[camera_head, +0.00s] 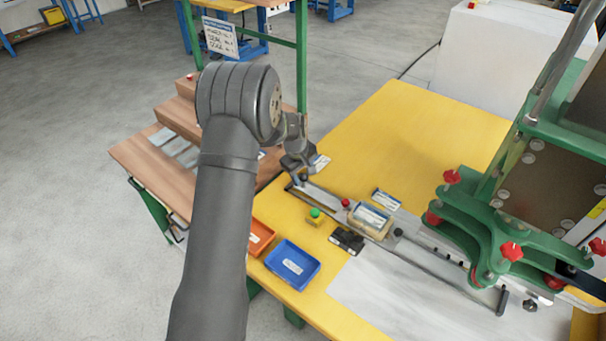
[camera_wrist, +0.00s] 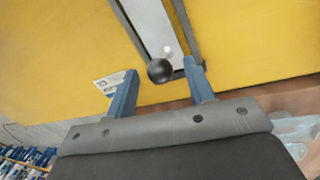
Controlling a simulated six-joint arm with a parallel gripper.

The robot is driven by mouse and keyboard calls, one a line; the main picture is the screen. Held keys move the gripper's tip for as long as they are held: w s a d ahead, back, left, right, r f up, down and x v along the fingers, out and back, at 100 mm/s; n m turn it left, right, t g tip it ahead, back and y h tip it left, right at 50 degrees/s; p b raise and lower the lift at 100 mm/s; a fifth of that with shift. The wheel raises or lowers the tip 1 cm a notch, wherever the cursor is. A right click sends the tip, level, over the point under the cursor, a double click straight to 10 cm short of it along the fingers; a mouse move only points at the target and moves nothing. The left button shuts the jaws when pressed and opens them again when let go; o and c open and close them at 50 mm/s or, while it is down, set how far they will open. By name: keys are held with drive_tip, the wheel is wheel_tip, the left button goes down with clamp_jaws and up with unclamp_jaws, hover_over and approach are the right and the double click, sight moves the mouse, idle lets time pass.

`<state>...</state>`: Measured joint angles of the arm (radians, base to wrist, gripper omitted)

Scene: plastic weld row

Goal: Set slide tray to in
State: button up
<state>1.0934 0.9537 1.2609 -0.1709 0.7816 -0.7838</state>
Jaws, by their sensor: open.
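The slide tray (camera_head: 325,199) is a long grey metal slide on the yellow table, running from below my gripper toward the green press at right. It carries a clear labelled box (camera_head: 372,217). My gripper (camera_head: 301,172) is over the slide's left end. In the wrist view, the open blue fingers of my gripper (camera_wrist: 159,68) stand on either side of a black ball knob (camera_wrist: 160,71) at the end of the pale slide plate (camera_wrist: 150,25). A gap shows left of the knob; whether the right finger touches anything, I cannot tell.
The green press (camera_head: 480,235) with red knobs stands at right. A green button box (camera_head: 315,216), a black block (camera_head: 347,240), a blue bin (camera_head: 292,265) and an orange bin (camera_head: 260,237) lie near the slide. The yellow table (camera_head: 420,125) is clear behind it.

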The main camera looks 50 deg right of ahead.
sight(388, 226)
drive_tip(key=shift+f, duration=0.15)
drive_tip(key=shift+c, duration=0.2)
clamp_jaws()
drive_tip(key=s, duration=3)
drive_tip(key=shift+s, duration=0.35)
drive_tip(key=shift+o, duration=0.2)
unclamp_jaws()
